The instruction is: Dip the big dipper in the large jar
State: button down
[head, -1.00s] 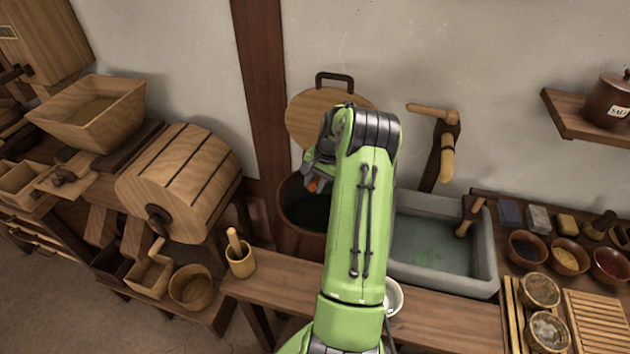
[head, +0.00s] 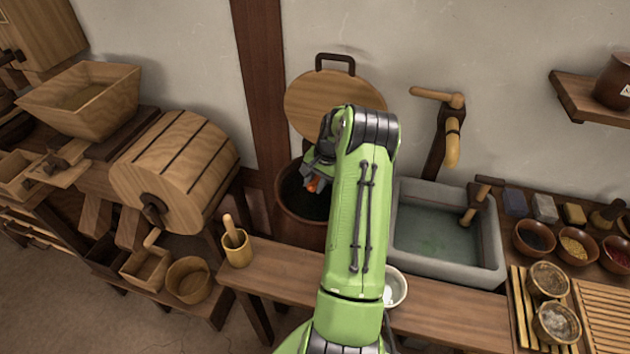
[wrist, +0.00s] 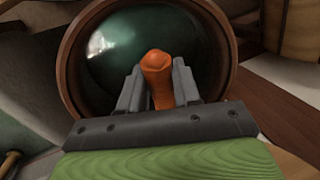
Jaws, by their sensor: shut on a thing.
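The large jar (head: 287,226) is a brown round vessel behind the bench, left of the stone sink. Its dark inside shows below the rim, and in the wrist view the jar (wrist: 226,62) has a glossy dark green interior. My gripper (head: 316,180) is over the jar's mouth, partly hidden behind my green arm. In the wrist view my gripper (wrist: 158,92) is shut on an orange-brown handle, taken to be the big dipper (wrist: 157,68). Its rounded handle end faces the camera. The dipper's bowl is hidden, so I cannot tell whether it touches liquid.
A round wooden lid (head: 318,96) leans on the wall behind the jar. The stone sink (head: 492,235) with a wooden tap above is to the right. A wooden cup (head: 238,252) and a white bowl (head: 396,288) stand on the bench (head: 280,277).

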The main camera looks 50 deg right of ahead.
notch_tip(320, 180, down, 10)
jog(key=b, duration=0.6)
dwell(0.8)
jog(key=shift+f+b, duration=0.25)
jog(key=shift+b, duration=0.15)
dwell(0.7)
jog(key=shift+r, duration=0.15)
dwell(1.4)
notch_tip(320, 180, up, 3)
jog(key=shift+p, duration=1.1)
jog(key=shift+r+h+b, duration=0.55)
jog(key=shift+r+h, duration=0.25)
jog(key=shift+r, duration=0.1)
